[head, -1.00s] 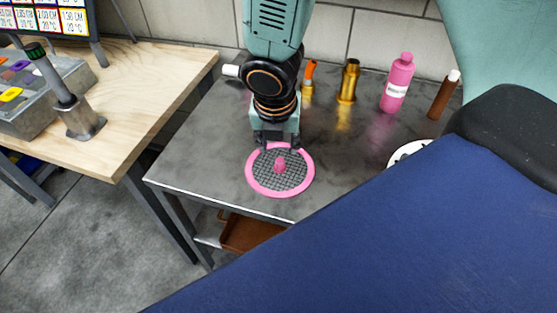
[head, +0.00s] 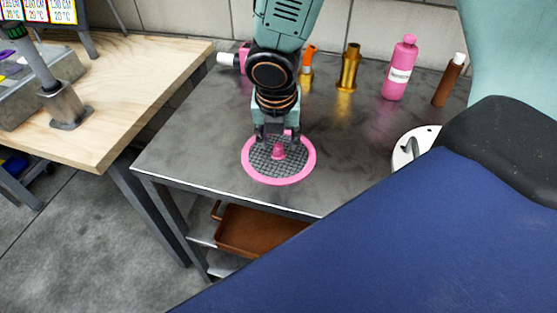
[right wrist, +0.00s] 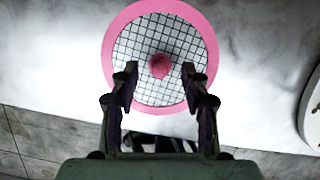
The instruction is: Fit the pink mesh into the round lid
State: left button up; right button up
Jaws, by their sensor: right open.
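The pink mesh (head: 251,160) is a round grey grid with a pink rim and a pink knob in its middle. It lies on the grey metal table, and it also shows in the right wrist view (right wrist: 203,38). My right gripper (head: 276,139) is over the far part of the mesh. In the right wrist view my right gripper (right wrist: 160,80) is open, its fingers on either side below the knob, with nothing between them. A round white piece with a dark handle, perhaps the round lid (head: 402,156), is at the table's right, partly hidden by a blue surface. My left gripper is not in view.
A pink bottle (head: 399,75), a brown bottle (head: 448,83), a brass cylinder (head: 347,72) and an orange-topped item (head: 308,62) stand along the back wall. A wooden table (head: 130,90) is at the left. The metal table (head: 200,145) is bare left of the mesh.

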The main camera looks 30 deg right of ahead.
jog(key=shift+d+f+b, duration=0.2)
jog(key=shift+f+b, duration=0.15)
jog(key=shift+f, duration=0.35)
jog(key=shift+a+r, duration=0.1)
jog(key=shift+a, duration=0.2)
jog(key=shift+w+d, duration=0.1)
jog(key=shift+d, duration=0.15)
jog(key=shift+c, duration=1)
jog(key=shift+a, duration=0.2)
jog(key=c, duration=0.6)
jog(key=shift+d, duration=0.15)
grip_shut()
